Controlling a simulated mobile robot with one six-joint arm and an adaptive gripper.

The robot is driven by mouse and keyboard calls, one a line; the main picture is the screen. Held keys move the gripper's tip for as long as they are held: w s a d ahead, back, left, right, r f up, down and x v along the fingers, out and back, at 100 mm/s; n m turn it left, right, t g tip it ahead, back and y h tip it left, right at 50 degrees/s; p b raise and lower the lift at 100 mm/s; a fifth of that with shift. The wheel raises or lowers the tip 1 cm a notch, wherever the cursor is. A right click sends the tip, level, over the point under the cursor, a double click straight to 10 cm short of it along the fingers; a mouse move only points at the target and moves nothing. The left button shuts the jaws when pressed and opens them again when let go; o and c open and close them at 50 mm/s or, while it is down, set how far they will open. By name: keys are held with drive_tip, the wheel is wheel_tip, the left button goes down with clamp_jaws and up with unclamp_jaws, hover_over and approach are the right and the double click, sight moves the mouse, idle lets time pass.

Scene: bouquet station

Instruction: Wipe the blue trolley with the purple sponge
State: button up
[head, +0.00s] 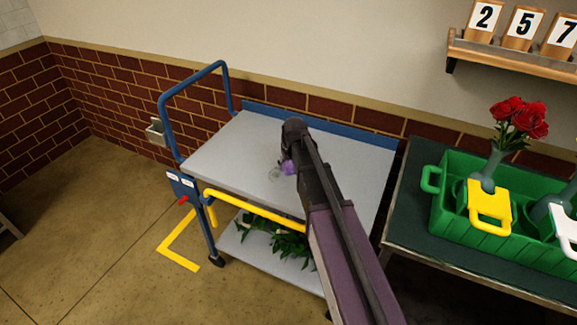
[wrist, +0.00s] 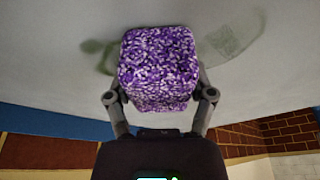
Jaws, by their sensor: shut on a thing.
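The blue trolley (head: 230,135) has a light grey top, a blue frame and a lower shelf. My gripper (wrist: 160,100) is shut on the purple sponge (wrist: 160,62), a speckled purple and white block. In the head view my arm hides most of the sponge (head: 288,167), which is over the middle of the trolley's top. I cannot tell whether it touches the top. A greenish smear (wrist: 98,55) shows left of the sponge in the wrist view, and a faint grey-green patch (wrist: 232,38) shows to its right. A round mark (head: 275,174) lies beside the sponge in the head view.
Green leaves (head: 262,238) lie on the trolley's lower shelf. A yellow bar (head: 253,203) runs along its front. To the right, a dark green table (head: 420,235) holds a green crate (head: 448,208) with a vase of red roses (head: 520,117). A brick wall stands behind.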

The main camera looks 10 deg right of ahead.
drive_tip(key=shift+w+d, duration=0.85)
drive_tip(key=shift+w, duration=0.25)
drive_tip(key=shift+w, duration=0.1)
drive_tip(key=shift+w+d, duration=0.55)
drive_tip(key=shift+w, duration=0.2)
drive_tip(key=shift+w+d, duration=0.55)
drive_tip(key=shift+w, duration=0.2)
drive_tip(key=shift+s+d, duration=0.1)
drive_tip(key=shift+s, duration=0.05)
drive_tip(key=shift+s+d+f, duration=0.1)
drive_tip(key=shift+s+d, duration=0.5)
drive_tip(key=shift+d, duration=0.15)
drive_tip(key=shift+s, duration=0.1)
drive_tip(key=shift+s+a, duration=1.15)
drive_tip(key=shift+s, duration=0.25)
